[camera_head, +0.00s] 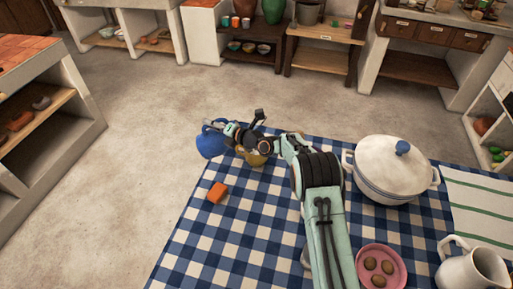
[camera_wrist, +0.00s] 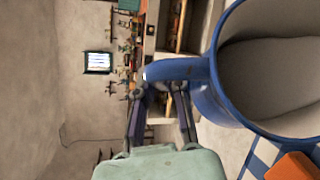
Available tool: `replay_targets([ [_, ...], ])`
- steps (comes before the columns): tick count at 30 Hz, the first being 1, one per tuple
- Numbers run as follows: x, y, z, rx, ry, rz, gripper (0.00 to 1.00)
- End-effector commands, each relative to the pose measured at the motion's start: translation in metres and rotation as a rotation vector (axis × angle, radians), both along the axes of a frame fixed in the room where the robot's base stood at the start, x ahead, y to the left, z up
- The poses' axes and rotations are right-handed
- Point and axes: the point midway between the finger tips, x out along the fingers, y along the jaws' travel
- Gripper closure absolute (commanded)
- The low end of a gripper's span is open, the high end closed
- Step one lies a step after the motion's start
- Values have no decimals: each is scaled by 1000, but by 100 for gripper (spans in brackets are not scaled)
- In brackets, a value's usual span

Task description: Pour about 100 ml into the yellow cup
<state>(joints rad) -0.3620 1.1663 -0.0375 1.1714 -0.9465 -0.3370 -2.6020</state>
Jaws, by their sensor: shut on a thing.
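The blue jug (camera_head: 210,143) is at the far left corner of the checked tablecloth. My gripper (camera_head: 230,129) is shut on its handle. In the wrist view the blue jug (camera_wrist: 207,90) fills the right side, its handle between the fingers of my gripper (camera_wrist: 162,92). Its inside looks grey; I cannot tell the liquid level or how far it is tilted. The yellow cup (camera_head: 257,159) stands on the cloth just right of the jug, partly hidden by my gripper and wrist. I cannot see what is in the cup.
An orange block (camera_head: 217,193) lies on the checked tablecloth (camera_head: 225,240), nearer than the jug. A lidded white pot (camera_head: 391,178), a pink plate (camera_head: 383,252) with brown items, and a cream pitcher (camera_head: 473,270) stand to the right. The cloth's left front is clear.

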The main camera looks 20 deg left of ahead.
Motion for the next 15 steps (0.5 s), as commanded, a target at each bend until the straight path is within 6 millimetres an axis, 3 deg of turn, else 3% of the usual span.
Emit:
replay_targets([
  [15,2,-3,5,38,14,-1,100],
])
